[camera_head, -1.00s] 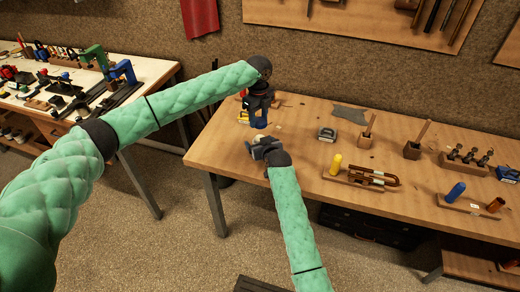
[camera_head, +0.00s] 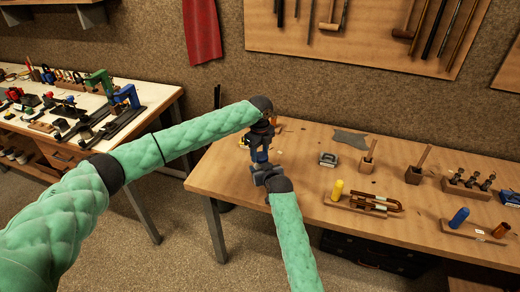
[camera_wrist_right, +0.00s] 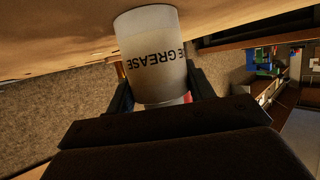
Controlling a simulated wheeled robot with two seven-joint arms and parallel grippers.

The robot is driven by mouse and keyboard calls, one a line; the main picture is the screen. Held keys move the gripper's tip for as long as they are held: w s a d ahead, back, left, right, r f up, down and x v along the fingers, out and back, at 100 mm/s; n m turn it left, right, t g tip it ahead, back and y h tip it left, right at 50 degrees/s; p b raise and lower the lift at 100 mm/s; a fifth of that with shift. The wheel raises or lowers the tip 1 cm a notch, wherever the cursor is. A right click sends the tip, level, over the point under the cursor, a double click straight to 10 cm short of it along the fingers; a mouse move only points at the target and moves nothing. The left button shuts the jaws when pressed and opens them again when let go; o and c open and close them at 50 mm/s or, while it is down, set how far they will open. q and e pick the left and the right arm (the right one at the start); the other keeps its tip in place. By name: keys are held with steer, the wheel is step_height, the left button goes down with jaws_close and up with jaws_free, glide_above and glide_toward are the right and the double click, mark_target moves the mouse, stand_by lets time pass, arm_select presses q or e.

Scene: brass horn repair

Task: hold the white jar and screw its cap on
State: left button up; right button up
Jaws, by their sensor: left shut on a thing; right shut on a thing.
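The white jar (camera_wrist_right: 152,55), lettered GREASE, is between the two fingers of my right gripper (camera_wrist_right: 160,86). The right wrist view shows it upside down, with the tabletop at the top of the picture. In the head view my right gripper (camera_head: 264,172) is at the left part of the wooden table and mostly covers the jar. My left gripper (camera_head: 261,153) points down directly above it, fingers shut, the two grippers almost touching. The cap cannot be made out; the left fingers hide that spot. Whether cap and jar touch cannot be told.
The wooden table (camera_head: 306,209) holds a small grey block (camera_head: 328,159), a yellow cylinder (camera_head: 337,189) on a wooden rack and a blue cylinder (camera_head: 459,217) to the right. A white-topped bench (camera_head: 151,97) with tools stands at left. The table's front left is clear.

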arm_select(q)
steer(key=shift+f, duration=0.25)
stand_by(0.3)
steer(key=shift+f, duration=0.8)
steer(key=shift+f, duration=0.75)
stand_by(0.3)
steer(key=o, duration=0.8)
steer(key=shift+o, duration=0.7)
steer(key=shift+s+f, duration=0.1)
steer(key=shift+s, duration=0.05)
steer(key=shift+r, duration=2.4)
